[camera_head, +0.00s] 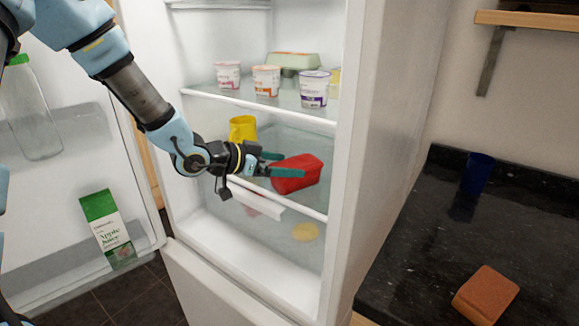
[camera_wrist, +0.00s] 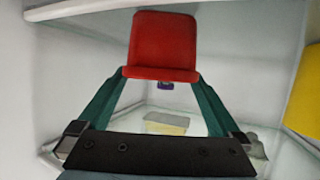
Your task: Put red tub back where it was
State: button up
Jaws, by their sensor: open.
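The red tub (camera_head: 297,174) sits on the middle glass shelf (camera_head: 235,171) of the open fridge, near the shelf's front right. My gripper (camera_head: 287,164) reaches into the fridge from the left, with its green fingers open at the tub's near end. In the wrist view the tub (camera_wrist: 164,45) is straight ahead, and the tips of my gripper (camera_wrist: 160,85) lie on either side of its lower near edge. A gap shows between the fingers and no firm hold is visible. The tub's far side is hidden.
A yellow cup (camera_head: 243,129) stands behind my gripper on the same shelf. Yogurt cups (camera_head: 314,88) and an egg carton (camera_head: 293,61) stand on the shelf above. The open door (camera_head: 60,190) holds a juice carton (camera_head: 107,228). The counter (camera_head: 520,215) is at right.

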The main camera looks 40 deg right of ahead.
jog(key=v, duration=1)
jog(key=shift+a, duration=0.1)
jog(key=w+a+f+n+t+y, duration=0.2)
jog(key=w+a+n+t+y, duration=0.4)
jog(key=a, duration=0.5)
jog(key=w+a+f+n+t+y, duration=0.1)
jog(key=w+a+f+n+y, duration=0.15)
jog(key=w+a, duration=0.6)
jog(key=s+a+n+g+y, duration=0.1)
jog(key=s+a+n+y, duration=0.1)
jog(key=s+a+n, duration=0.3)
jog(key=s+a+n+g+y, duration=0.2)
jog(key=s+a+n, duration=0.3)
jog(key=a, duration=0.8)
jog(key=shift+s+r+g+y, duration=0.25)
jog(key=shift+s+g+y, duration=0.1)
jog(key=shift+s, duration=0.7)
